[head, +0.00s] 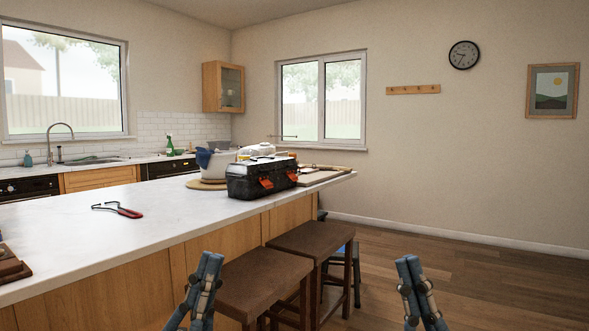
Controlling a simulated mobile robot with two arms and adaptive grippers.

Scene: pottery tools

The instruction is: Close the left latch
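A black toolbox (245,187) with a grey top stands near the far end of the white counter. Its lid looks down. Two orange latches show on its front: the left latch (266,183) and the right latch (292,175). They are too small to tell whether they are fastened. My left gripper (211,258) is low in the head view, in front of the counter side and well short of the toolbox. My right gripper (408,262) is low at the right, over the floor. Neither touches anything visible. Their finger gaps are unclear at this angle.
Two brown stools (252,281) (312,239) stand against the counter's near side, below the toolbox. A red-handled tool (128,212) lies on the counter (70,240). A pale bowl (215,168) and a wooden board (325,174) flank the toolbox. The floor (480,270) at right is clear.

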